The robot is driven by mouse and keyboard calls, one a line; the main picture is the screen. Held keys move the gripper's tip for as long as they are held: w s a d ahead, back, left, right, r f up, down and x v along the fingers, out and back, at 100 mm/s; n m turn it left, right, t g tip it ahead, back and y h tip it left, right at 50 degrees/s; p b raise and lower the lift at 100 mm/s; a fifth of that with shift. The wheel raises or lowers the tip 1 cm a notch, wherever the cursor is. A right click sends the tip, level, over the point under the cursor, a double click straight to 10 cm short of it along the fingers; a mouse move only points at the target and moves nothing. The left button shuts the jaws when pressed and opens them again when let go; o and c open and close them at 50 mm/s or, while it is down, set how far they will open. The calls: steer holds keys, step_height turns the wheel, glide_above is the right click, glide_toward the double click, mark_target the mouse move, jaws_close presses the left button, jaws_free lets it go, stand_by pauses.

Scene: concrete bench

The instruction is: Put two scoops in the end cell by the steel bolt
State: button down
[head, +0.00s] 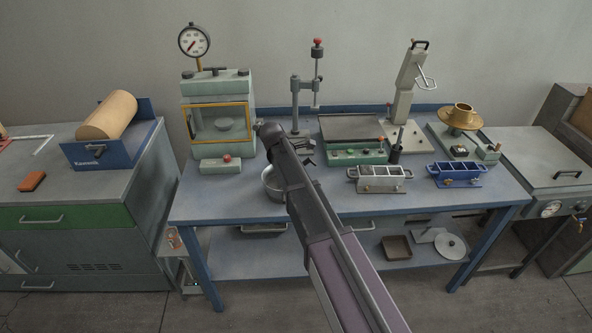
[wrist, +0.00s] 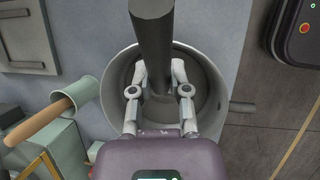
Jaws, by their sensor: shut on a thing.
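In the wrist view my gripper (wrist: 158,76) is shut on a thick dark handle (wrist: 152,35), which I take to be the scoop's. Its lower end is hard to make out. The gripper is over a round grey pot (wrist: 116,82); how deep the tool reaches is unclear. In the head view my arm partly hides the pot (head: 270,183). To its right stand a grey divided mould (head: 380,186) and a blue divided mould (head: 455,181), each with several cells and small bolts in front. The bolt metals and cell contents are too small to tell.
A green tray (head: 350,157) with an upright dark tool (head: 396,150) lies behind the grey mould. The bench front between pot and moulds is partly hidden by my arm.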

mark_target(307, 160)
steer(key=shift+r, duration=0.15)
steer(key=r+p, duration=0.1)
steer(key=p, duration=0.1)
steer(key=d+r+y+p, duration=0.1)
steer(key=r+p, duration=0.1)
steer(key=r+y+p, duration=0.1)
steer(key=r+p, duration=0.1)
steer(key=shift+d, duration=0.25)
steer(key=shift+y, duration=0.3)
steer(key=shift+d+r+y+p, duration=0.5)
steer(key=shift+d+y+p, duration=0.25)
steer(key=shift+y, duration=0.45)
steer(key=shift+d+r+m+y, duration=0.15)
steer(key=shift+y, duration=0.45)
steer(key=shift+d+r+m+y, duration=0.15)
steer(key=shift+y, duration=0.45)
steer(key=shift+s, duration=0.2)
